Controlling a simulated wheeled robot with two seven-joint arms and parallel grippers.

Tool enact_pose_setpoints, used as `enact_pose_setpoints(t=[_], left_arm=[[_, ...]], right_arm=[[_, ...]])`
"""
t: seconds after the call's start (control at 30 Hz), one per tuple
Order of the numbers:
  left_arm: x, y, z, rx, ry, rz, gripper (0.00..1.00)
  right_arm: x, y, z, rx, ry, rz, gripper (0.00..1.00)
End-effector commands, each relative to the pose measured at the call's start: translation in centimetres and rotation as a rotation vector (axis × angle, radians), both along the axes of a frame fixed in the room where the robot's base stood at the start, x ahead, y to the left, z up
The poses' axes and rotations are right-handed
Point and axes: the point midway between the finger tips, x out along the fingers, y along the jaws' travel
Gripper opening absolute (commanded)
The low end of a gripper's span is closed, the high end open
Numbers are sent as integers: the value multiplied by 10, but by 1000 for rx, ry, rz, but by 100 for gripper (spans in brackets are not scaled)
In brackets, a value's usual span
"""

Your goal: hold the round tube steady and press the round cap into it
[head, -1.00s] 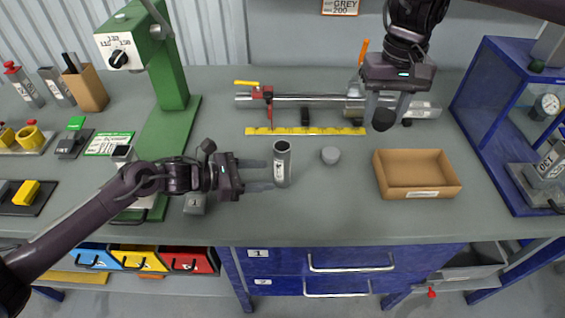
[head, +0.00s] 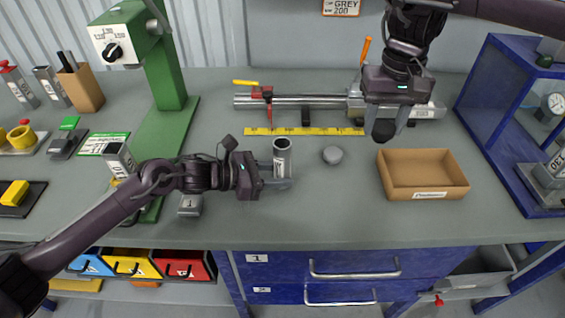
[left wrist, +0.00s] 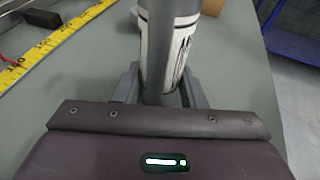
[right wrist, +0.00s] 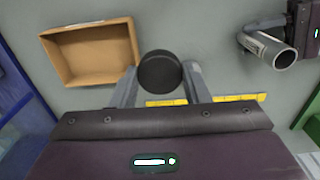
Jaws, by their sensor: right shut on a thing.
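The round tube (head: 282,158) stands upright on the table, grey metal with a white label. It also fills the middle of the left wrist view (left wrist: 168,45). My left gripper (head: 280,184) is low at the tube, one finger on each side. Its jaws look open around it, with small gaps in the left wrist view (left wrist: 162,92). My right gripper (head: 386,124) is shut on a dark round cap (right wrist: 160,72), held above the table to the right of the tube. The cap also shows in the head view (head: 383,131).
A grey round piece (head: 332,155) lies on the table right of the tube. An open cardboard box (head: 425,193) stands further right. A yellow tape measure (head: 335,131) and a long clamp bar (head: 300,101) lie behind. A green press (head: 170,130) stands left.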

Motion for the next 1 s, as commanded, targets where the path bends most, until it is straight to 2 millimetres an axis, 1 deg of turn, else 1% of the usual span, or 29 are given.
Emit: enact_pose_setpoints(t=[0.33,0.47,0.57,0.67,0.8,1.0], left_arm=[[0,0,0,0,0,0,24],[0,0,0,0,0,0,24],[0,0,0,0,0,0,24],[0,0,0,0,0,0,24],[0,0,0,0,0,0,24],[0,0,0,0,0,0,24]], right_arm=[[1,2,0,0,0,15,20],[5,15,3,0,2,132,20],[11,35,8,3,2,319,20],[17,62,13,6,3,568,20],[24,102,21,9,0,945,20],[26,154,31,5,-2,1434,20]])
